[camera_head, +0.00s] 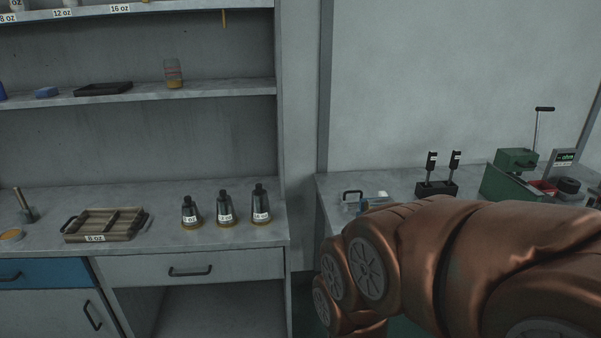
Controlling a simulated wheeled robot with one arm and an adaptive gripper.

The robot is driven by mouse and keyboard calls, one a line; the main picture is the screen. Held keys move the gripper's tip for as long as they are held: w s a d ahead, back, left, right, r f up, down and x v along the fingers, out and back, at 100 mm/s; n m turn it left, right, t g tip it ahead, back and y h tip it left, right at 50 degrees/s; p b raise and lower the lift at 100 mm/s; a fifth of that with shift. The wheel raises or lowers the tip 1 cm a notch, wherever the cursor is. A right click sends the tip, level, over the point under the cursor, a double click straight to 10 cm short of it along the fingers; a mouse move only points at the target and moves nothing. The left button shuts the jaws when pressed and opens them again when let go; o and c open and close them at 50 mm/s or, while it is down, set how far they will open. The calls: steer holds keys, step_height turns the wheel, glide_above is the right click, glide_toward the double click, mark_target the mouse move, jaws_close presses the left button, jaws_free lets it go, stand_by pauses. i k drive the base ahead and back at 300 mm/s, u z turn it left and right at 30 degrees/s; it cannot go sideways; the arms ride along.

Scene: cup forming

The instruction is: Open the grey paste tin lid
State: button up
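I cannot make out a grey paste tin or its lid for certain. A dark round object (568,185) sits at the far right of the right bench and could be a tin, but it is too small to tell. My copper-coloured arm crosses the lower right and hides much of the right bench. My gripper is out of view.
The left counter (165,204) holds a tray marked 8 oz (103,226) and several dark cones with labels (225,210). A green machine (515,170) and a black stand (437,188) occupy the right bench (385,185). Shelves (225,88) hang above the left counter.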

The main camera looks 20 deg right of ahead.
mark_target(354, 197)
steer(key=z, duration=1.1)
steer(key=k, duration=0.2)
steer(key=u, duration=0.8)
steer(key=i, duration=1.1)
steer(key=z, duration=0.05)
